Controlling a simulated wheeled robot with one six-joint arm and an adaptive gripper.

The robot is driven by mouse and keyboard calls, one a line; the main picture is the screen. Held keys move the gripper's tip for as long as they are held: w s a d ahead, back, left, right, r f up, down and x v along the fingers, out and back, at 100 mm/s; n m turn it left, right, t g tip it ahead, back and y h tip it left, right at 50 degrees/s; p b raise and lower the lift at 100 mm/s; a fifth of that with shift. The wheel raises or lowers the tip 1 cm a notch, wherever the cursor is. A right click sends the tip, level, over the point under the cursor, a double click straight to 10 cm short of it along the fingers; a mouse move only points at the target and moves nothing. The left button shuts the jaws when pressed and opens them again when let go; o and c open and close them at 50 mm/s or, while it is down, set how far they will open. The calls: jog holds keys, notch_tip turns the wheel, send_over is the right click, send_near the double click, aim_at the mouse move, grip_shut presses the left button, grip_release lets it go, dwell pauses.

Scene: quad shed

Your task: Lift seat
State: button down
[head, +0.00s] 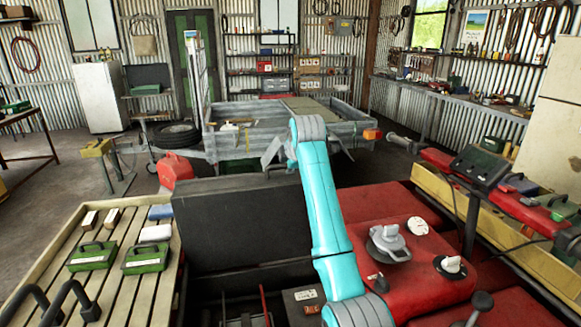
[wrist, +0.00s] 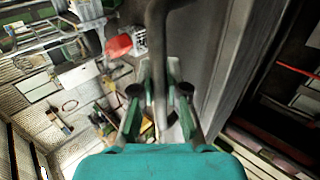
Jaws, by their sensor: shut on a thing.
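The seat (head: 240,225) is a wide black slab. It stands raised and tilted up in the middle of the head view, its broad dark face towards me. In the wrist view my gripper (wrist: 159,98) has its green fingers closed on both sides of a dark grey bar (wrist: 157,45). The bar runs beside a broad grey surface (wrist: 210,65) that seems to be the seat. In the head view my gripper is hidden behind my arm and the seat. The red quad body (head: 390,260) lies right of the seat, with a dark open space below it.
A slatted rack (head: 112,262) with green boxes stands left. A grey trailer (head: 240,140) and a red can (head: 175,170) stand behind. Open floor shows at left.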

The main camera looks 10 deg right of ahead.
jog(key=shift+r, duration=0.15)
jog(key=c, duration=1.2)
grip_release()
jog(key=v, duration=1.2)
